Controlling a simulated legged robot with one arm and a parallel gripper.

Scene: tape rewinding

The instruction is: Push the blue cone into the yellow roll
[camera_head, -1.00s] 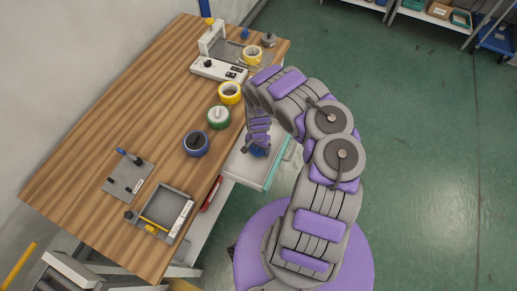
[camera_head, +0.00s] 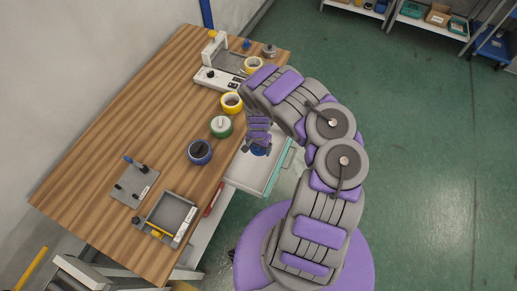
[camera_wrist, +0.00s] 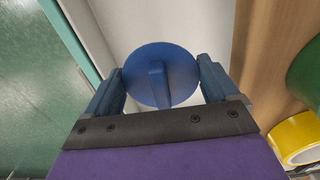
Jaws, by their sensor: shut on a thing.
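My gripper (camera_wrist: 160,88) is shut on the blue cone (camera_wrist: 160,72), which shows in the wrist view as a round blue disc with a raised ridge between two blue fingers. In the head view my gripper (camera_head: 258,144) hangs over an open white drawer at the table's right edge, with the blue piece (camera_head: 261,151) at its tip. A yellow roll (camera_head: 231,103) lies on the table, above and left of my gripper, and shows at the lower right of the wrist view (camera_wrist: 296,140).
A green roll (camera_head: 221,126) with a pale core piece and a blue roll (camera_head: 200,152) with a dark one stand near the table edge. The machine (camera_head: 219,78) is at the back. The drawer (camera_head: 250,172) juts out below the edge. The table's left middle is clear.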

